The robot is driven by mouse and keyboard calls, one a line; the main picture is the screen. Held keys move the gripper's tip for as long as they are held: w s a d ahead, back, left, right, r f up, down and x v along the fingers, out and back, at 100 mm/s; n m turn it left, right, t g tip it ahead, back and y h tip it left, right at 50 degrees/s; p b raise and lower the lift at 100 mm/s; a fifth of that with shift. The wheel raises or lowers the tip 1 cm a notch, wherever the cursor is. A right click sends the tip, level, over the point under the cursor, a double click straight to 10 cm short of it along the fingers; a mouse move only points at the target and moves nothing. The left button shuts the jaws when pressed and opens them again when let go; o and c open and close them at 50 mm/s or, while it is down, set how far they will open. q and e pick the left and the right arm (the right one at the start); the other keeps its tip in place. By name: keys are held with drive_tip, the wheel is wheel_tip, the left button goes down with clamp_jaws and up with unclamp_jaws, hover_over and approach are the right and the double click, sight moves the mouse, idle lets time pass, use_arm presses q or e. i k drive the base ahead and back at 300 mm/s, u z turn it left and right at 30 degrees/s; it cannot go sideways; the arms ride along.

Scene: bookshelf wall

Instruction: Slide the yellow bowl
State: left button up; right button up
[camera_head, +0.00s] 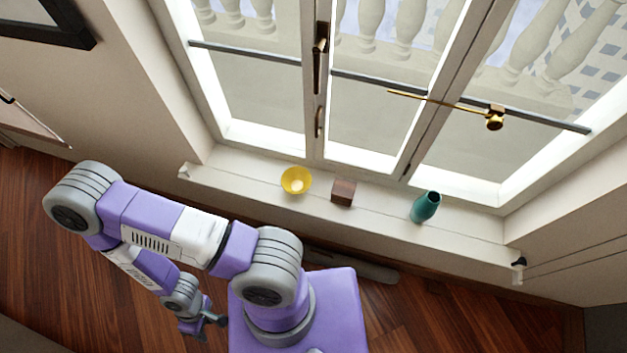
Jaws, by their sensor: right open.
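The yellow bowl (296,181) stands upright on the white window sill (240,172), left of a dark brown wooden block (343,192). The inside of the bowl faces up towards the camera. My right gripper (212,329) is at the lower left, over the wooden floor, well apart from the bowl and the sill. It is small in the view, open, and nothing shows between its fingers. My left gripper is not in view.
A teal vase (426,207) stands farther right on the sill. A dark picture frame (60,22) hangs upper left. The sill has bare room between the block and vase.

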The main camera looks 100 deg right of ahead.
sight(296, 180)
drive_tip(key=z, duration=1.7)
drive_tip(key=i, duration=0.15)
drive_tip(key=z, duration=0.95)
